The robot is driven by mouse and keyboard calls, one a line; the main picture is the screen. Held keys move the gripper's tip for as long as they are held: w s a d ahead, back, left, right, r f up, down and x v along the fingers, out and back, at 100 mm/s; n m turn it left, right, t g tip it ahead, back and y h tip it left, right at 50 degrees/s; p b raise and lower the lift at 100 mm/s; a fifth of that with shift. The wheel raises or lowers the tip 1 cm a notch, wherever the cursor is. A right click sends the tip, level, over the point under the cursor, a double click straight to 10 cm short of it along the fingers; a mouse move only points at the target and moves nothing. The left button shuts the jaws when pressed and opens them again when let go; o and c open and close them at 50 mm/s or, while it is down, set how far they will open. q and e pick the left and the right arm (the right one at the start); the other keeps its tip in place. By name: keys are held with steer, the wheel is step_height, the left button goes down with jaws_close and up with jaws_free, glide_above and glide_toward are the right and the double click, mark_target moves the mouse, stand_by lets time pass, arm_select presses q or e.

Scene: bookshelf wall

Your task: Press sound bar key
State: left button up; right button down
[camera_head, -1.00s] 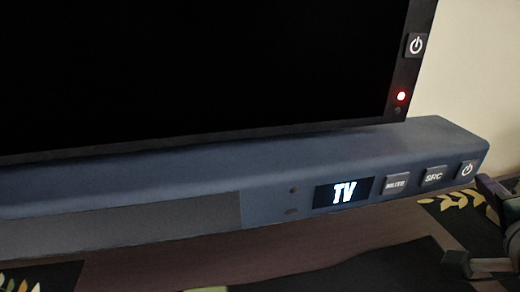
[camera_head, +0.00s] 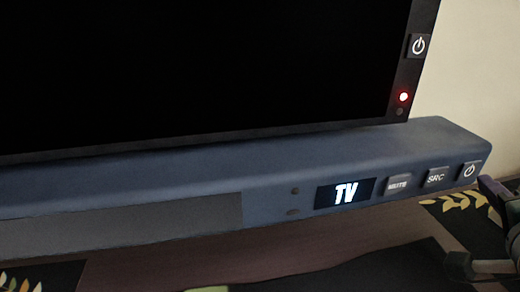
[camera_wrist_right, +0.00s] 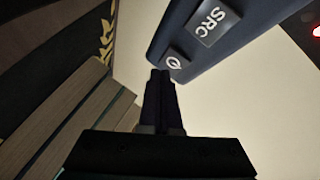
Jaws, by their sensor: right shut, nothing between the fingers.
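The blue-grey sound bar (camera_head: 270,180) lies below the TV. Its front right end carries a lit display reading "TV" (camera_head: 345,193), a MUTE key (camera_head: 398,185), an SRC key (camera_head: 436,178) and a power key (camera_head: 470,170). My right gripper (camera_head: 484,182) is at the right edge, partly cut off, close to the power key. In the right wrist view my right gripper (camera_wrist_right: 160,76) is shut and empty, its fingertips just beside the power key (camera_wrist_right: 174,62). The SRC key (camera_wrist_right: 212,20) is farther up and right. I cannot tell whether the fingertips touch the bar. My left gripper is not in view.
The dark TV screen (camera_head: 200,70) stands behind the sound bar, with its own power button (camera_head: 418,46) and a red light (camera_head: 403,97). In the right wrist view several books (camera_wrist_right: 75,125) stand at the left. Pale wall is bare on the right.

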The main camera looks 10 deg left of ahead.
steer(key=shift+w, duration=0.1)
steer(key=shift+w+a, duration=0.2)
steer(key=shift+w, duration=0.15)
steer(key=shift+w+a, duration=0.1)
steer(key=shift+w, duration=0.1)
stand_by(0.7)
steer(key=shift+s, duration=0.15)
steer(key=shift+s+d+r+p, duration=0.1)
steer(key=shift+s+d+p, duration=0.2)
steer(key=shift+s, duration=0.2)
